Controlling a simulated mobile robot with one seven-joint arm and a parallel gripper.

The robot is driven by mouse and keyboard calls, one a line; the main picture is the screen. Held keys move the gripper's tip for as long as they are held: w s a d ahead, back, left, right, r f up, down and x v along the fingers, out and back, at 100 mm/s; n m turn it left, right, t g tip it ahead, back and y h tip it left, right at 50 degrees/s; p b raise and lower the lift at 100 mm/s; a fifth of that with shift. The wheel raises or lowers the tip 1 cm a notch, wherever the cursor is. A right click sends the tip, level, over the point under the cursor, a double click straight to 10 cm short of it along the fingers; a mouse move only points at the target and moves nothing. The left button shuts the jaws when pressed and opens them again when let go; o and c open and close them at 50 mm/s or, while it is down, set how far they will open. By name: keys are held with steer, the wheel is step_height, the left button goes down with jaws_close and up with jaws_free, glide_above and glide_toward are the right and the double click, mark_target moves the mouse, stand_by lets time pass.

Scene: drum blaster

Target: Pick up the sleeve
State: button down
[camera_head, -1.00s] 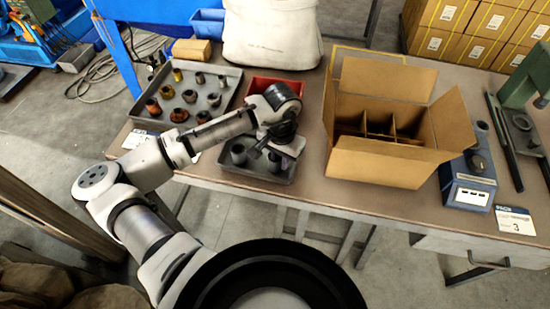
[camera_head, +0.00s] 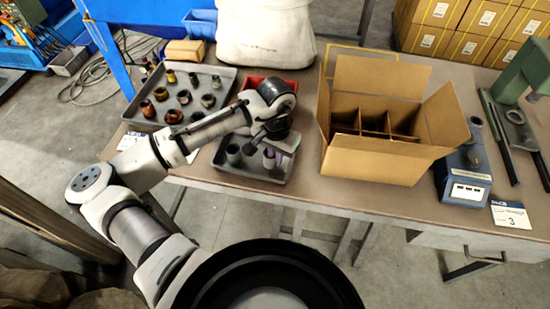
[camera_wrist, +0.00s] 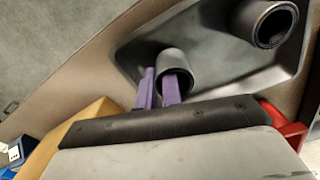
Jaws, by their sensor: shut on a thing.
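A grey sleeve (camera_wrist: 176,60) stands in the small grey tray (camera_wrist: 128,55) in the wrist view. My gripper (camera_wrist: 158,86) has purple fingers at this sleeve's open end. One finger reaches into the opening and the other is outside, so the jaws are shut on its wall. In the head view my gripper (camera_head: 275,157) is low over the right part of the small tray (camera_head: 247,178) and partly hides the sleeve (camera_head: 269,160). I cannot tell whether the sleeve is clear of the tray floor. Another grey sleeve (camera_wrist: 268,22) stands apart to the right in the wrist view.
A larger tray (camera_head: 228,82) of several metal parts lies left behind my arm. A red bin (camera_head: 252,83) is behind the small tray. An open divided cardboard box (camera_head: 375,162) and a blue device (camera_head: 466,180) stand to the right. Bare tabletop lies between tray and box.

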step_height(320, 180, up, 17)
steer(key=b, duration=0.3)
steer(key=shift+r, duration=0.15)
